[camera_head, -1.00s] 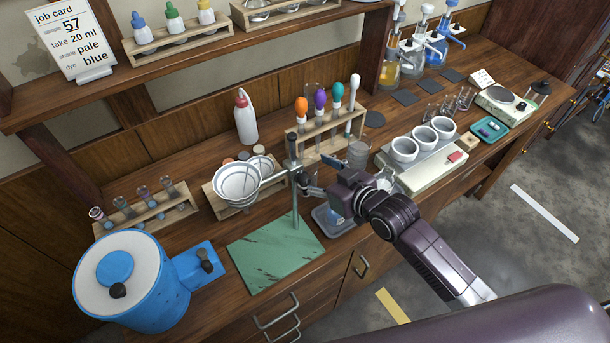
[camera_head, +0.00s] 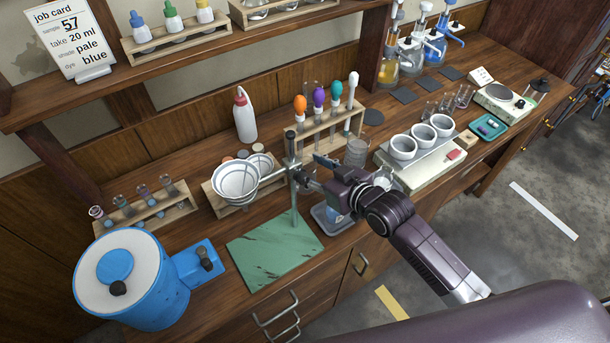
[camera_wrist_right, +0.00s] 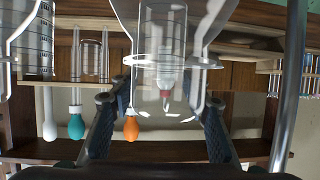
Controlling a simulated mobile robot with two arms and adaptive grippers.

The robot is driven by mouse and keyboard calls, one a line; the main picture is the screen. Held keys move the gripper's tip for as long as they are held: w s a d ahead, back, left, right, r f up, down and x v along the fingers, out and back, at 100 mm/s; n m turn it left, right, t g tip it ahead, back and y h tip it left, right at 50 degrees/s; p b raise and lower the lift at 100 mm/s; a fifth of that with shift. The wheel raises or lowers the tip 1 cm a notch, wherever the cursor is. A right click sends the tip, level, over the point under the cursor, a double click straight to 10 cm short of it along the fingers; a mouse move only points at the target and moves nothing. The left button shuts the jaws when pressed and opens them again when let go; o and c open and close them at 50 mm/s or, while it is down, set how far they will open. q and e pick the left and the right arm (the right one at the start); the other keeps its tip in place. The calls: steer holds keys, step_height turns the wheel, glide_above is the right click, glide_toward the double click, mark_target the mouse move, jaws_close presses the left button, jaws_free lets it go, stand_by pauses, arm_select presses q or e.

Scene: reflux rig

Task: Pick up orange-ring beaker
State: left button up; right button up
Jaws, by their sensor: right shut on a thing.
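My right gripper (camera_head: 318,176) is beside the metal stand's rod, above the bench. In the right wrist view its two fingers (camera_wrist_right: 163,66) close on the sides of a clear glass vessel (camera_wrist_right: 163,38). I cannot make out an orange ring on it, and in the head view the gripper largely hides it. Another clear glass beaker (camera_head: 356,153) stands just behind the gripper. My left gripper is not in view.
The stand's rod (camera_head: 294,190) rises from a green base (camera_head: 270,258), with white bowls (camera_head: 237,182) at its left. A rack (camera_head: 332,137) of colour-bulbed droppers is behind. A shallow tray (camera_head: 333,222) lies below the gripper. White cups (camera_head: 403,149) stand at right.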

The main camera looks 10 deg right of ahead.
steer(key=shift+r, duration=0.1)
step_height(320, 180, up, 20)
steer(key=b, duration=0.1)
stand_by(0.4)
